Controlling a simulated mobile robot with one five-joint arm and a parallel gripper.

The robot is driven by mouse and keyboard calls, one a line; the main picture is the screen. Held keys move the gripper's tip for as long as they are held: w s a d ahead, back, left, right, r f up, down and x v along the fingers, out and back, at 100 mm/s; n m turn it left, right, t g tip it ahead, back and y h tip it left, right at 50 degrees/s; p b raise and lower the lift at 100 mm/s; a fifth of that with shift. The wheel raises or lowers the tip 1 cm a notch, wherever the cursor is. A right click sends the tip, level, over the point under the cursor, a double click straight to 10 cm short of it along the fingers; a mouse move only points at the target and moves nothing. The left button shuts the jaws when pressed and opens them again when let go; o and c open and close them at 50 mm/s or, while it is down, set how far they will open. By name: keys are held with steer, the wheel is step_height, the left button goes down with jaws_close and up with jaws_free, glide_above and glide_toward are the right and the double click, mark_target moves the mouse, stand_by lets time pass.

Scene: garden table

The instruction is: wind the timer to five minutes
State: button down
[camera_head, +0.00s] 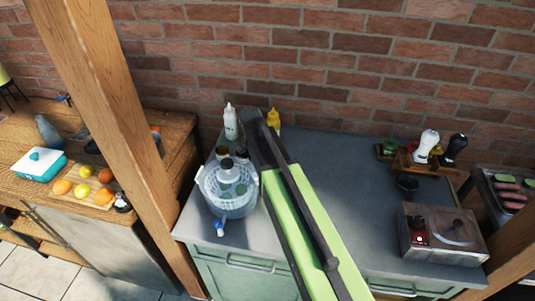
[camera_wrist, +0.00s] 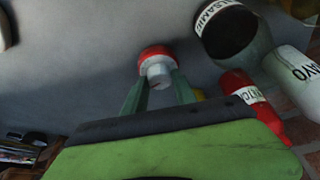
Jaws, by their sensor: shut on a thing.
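The timer (camera_wrist: 157,52) shows in the wrist view as a small red round body with a white knob (camera_wrist: 158,72) facing my gripper. My gripper (camera_wrist: 160,82) has its two green fingers on either side of the white knob, shut on it. The timer rests against the grey counter surface. Any marks on its dial are too small and blurred to read. In the head view my green and black arm covers the place where the timer and my gripper are, so neither shows there.
Near the timer are a dark balsamic bottle (camera_wrist: 232,32), a red ketchup bottle (camera_wrist: 250,95) and a white mayo bottle (camera_wrist: 292,68). A metal box (camera_head: 440,235) stands at right.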

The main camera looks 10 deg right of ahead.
steer(key=c, duration=1)
jaws_free()
steer(key=p+v, duration=1.6)
steer(key=v, duration=0.1)
steer(key=shift+s+r, duration=0.1)
steer(key=shift+r, duration=0.1)
steer(key=shift+d, duration=0.1)
